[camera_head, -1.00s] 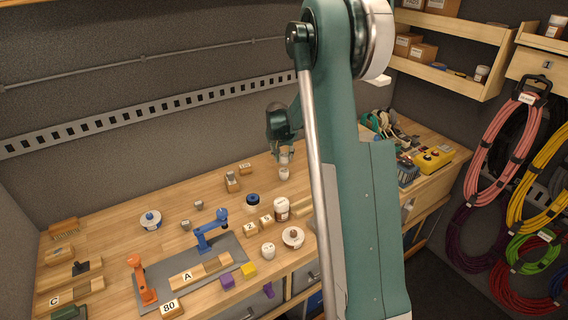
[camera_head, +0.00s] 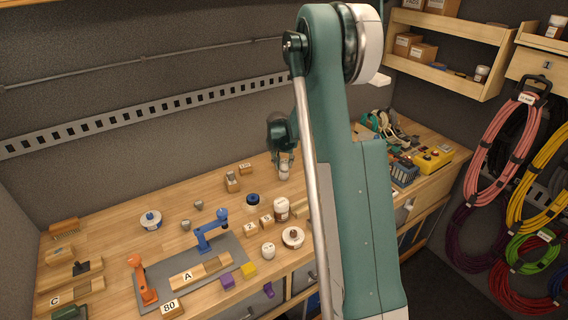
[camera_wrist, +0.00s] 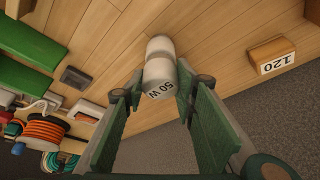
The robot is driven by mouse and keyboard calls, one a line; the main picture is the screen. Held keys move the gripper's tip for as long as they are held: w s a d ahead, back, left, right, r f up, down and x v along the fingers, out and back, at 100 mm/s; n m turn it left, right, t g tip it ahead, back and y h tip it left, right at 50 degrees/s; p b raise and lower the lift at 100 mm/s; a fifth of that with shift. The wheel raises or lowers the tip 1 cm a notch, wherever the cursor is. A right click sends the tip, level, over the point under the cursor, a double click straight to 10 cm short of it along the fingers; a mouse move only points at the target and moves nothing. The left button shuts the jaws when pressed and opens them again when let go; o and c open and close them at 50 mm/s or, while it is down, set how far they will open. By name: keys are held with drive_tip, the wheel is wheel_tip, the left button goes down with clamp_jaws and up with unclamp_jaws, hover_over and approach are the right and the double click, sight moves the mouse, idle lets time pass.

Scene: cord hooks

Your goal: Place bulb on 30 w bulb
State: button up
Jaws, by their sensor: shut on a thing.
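My gripper (camera_wrist: 160,88) is shut on a white cylindrical bulb piece marked "50 W" (camera_wrist: 158,78), one finger on each side of it. Just beyond it in the wrist view is a second white cylinder (camera_wrist: 160,46), in line with the held one. The two look end to end; I cannot tell whether they touch. The second one's label is not visible. In the head view my gripper (camera_head: 284,148) is low over the back of the bench, with the white pieces (camera_head: 284,171) small beneath it.
A wooden block marked 120 (camera_wrist: 272,56) stands near the bench's back edge. A dark flat box (camera_wrist: 76,78) and an orange cord spool (camera_wrist: 45,131) lie to the left in the wrist view. Bare wood (camera_wrist: 215,38) lies between the cylinder and the 120 block.

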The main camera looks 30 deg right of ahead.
drive_tip(key=shift+f, duration=0.2)
drive_tip(key=o, duration=0.9)
drive_tip(key=shift+r, duration=0.25)
drive_tip(key=v, duration=1.2)
idle(0.4)
